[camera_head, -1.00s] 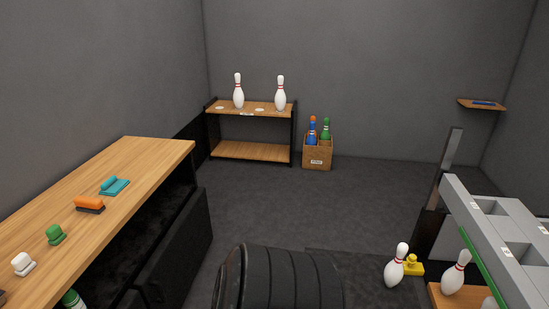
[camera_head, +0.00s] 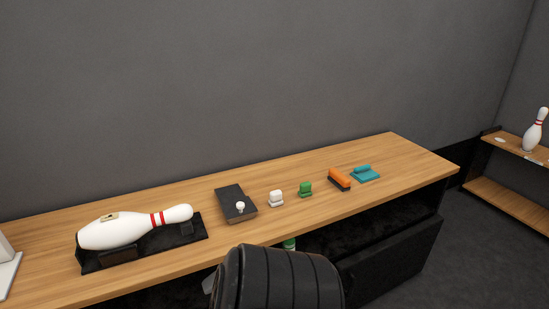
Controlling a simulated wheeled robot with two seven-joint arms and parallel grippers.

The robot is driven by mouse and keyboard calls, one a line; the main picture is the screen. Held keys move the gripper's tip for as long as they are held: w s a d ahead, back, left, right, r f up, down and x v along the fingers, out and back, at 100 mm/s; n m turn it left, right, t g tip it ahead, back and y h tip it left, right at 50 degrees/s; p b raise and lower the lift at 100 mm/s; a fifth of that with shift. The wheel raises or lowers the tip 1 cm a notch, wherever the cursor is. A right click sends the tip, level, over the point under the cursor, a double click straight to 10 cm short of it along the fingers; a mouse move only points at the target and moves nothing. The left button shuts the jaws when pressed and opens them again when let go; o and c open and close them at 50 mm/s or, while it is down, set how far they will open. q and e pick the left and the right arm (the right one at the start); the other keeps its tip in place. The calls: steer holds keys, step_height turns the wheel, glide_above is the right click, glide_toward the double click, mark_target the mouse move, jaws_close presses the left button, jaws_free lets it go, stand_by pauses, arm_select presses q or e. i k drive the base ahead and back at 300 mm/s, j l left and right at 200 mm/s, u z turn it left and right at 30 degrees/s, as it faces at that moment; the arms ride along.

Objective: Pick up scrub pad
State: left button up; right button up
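Several small cleaning tools stand in a row on the wooden bench. They are a white block with a raised grip (camera_head: 276,198), a green block with a raised grip (camera_head: 306,189), an orange brush with a dark underside (camera_head: 339,180) and a flat teal piece with a raised grip (camera_head: 366,173). I cannot tell for certain which one is the scrub pad; the green block looks like a pad. Neither gripper shows in the head view.
The bench top (camera_head: 400,160) runs along the grey wall. A bowling pin (camera_head: 120,230) lies in a black cradle at left. A dark box with a white knob (camera_head: 236,204) stands beside the white block. A shelf (camera_head: 505,198) holds a pin at right.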

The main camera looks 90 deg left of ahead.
mark_target(305, 188)
steer(key=u, duration=2.55)
steer(key=z, duration=3.45)
steer(key=u, duration=3.4)
